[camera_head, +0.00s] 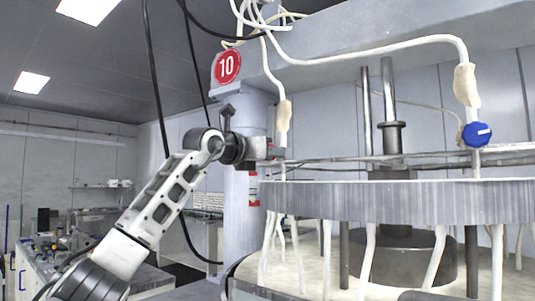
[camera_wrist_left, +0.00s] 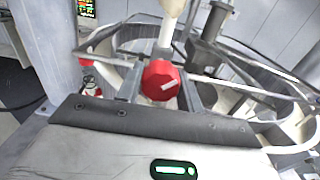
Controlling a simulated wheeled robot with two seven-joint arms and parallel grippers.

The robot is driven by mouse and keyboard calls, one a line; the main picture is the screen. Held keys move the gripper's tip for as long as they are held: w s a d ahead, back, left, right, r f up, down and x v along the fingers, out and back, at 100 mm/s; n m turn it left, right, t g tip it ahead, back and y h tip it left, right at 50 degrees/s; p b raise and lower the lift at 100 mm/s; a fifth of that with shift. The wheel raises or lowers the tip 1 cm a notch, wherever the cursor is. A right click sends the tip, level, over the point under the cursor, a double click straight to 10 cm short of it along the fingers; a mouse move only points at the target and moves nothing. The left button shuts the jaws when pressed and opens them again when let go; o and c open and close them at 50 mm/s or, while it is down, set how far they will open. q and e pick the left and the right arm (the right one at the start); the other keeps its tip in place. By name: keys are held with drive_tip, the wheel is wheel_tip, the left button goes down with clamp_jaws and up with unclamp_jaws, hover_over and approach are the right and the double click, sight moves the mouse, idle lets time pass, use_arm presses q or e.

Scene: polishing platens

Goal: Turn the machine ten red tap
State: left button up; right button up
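The machine bears a round red sign with the number 10 (camera_head: 228,67) in the head view. The red tap (camera_wrist_left: 161,82) is in the middle of the left wrist view, with a pale bar mark on its face, below a white hose. My left gripper (camera_head: 275,153) is at the machine's column in the head view. In the left wrist view its two fingers (camera_wrist_left: 160,90) stand on either side of the red tap, very close to it. I cannot tell whether they press on it. In the head view the tap is mostly hidden by the gripper. My right gripper is not in view.
A blue tap (camera_head: 477,134) hangs on another white hose at the right. A wide round platen (camera_head: 400,202) with metal rails above it fills the lower right. White hoses and a thick column (camera_head: 240,215) stand close to my left gripper. A cluttered bench (camera_head: 40,265) is at the left.

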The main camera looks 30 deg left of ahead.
use_arm(q)
drive_tip(key=m+p, duration=0.2)
drive_tip(key=shift+r+m, duration=0.25)
drive_tip(key=shift+m, duration=0.15)
drive_tip(key=shift+a+f+m+p, duration=0.1)
drive_tip(key=shift+m+p, duration=0.4)
drive_tip(key=shift+m, duration=0.1)
drive_tip(key=shift+f+m, duration=0.15)
drive_tip(key=shift+m, duration=0.55)
drive_tip(key=o, duration=1)
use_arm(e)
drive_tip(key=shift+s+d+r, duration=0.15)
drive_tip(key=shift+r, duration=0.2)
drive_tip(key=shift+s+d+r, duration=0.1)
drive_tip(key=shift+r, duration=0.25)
